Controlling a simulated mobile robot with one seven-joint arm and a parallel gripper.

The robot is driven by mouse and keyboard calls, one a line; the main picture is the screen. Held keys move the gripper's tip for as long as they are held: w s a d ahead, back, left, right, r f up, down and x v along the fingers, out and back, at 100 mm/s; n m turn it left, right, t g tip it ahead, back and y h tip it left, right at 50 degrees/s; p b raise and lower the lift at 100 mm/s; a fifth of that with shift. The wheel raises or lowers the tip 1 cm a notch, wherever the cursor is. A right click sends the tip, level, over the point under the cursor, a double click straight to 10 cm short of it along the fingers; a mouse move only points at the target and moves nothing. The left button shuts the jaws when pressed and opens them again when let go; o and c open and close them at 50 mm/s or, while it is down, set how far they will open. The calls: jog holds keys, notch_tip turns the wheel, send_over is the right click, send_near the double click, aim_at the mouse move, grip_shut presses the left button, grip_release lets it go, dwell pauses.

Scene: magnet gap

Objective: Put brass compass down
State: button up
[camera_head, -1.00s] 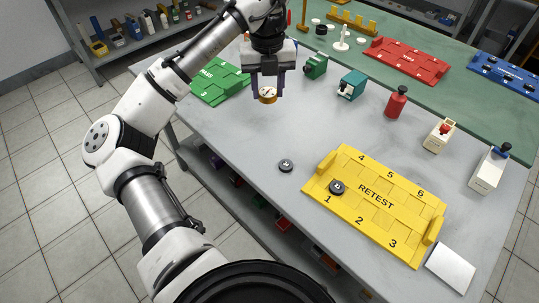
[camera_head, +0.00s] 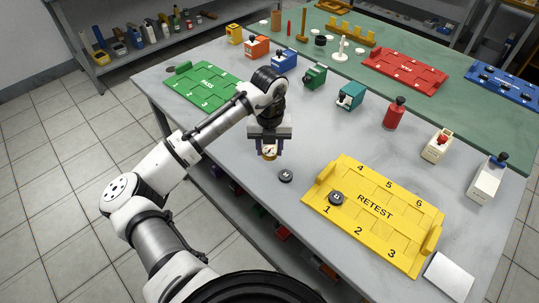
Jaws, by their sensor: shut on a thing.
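The brass compass (camera_head: 270,153) is a small round brass-coloured piece with a pale face. My gripper (camera_head: 269,150) is shut on it, with one dark finger on each side. They are over the grey tabletop, just behind and left of a small dark disc. Whether the compass touches the table I cannot tell.
The dark disc (camera_head: 286,175) lies close by on the grey table (camera_head: 240,205). A yellow RETEST tray (camera_head: 375,212) with a dark disc on slot 1 is to the right. A green PASS tray (camera_head: 205,88) is back left. Several coloured blocks and a red bottle (camera_head: 394,113) stand behind.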

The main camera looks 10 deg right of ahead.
aim_at(270, 151)
jog(key=shift+f, duration=2.1)
jog(key=shift+f, duration=0.15)
jog(key=o, duration=1)
notch_tip(270, 151, up, 12)
jog(key=shift+r+b, duration=0.2)
jog(key=shift+b, duration=0.65)
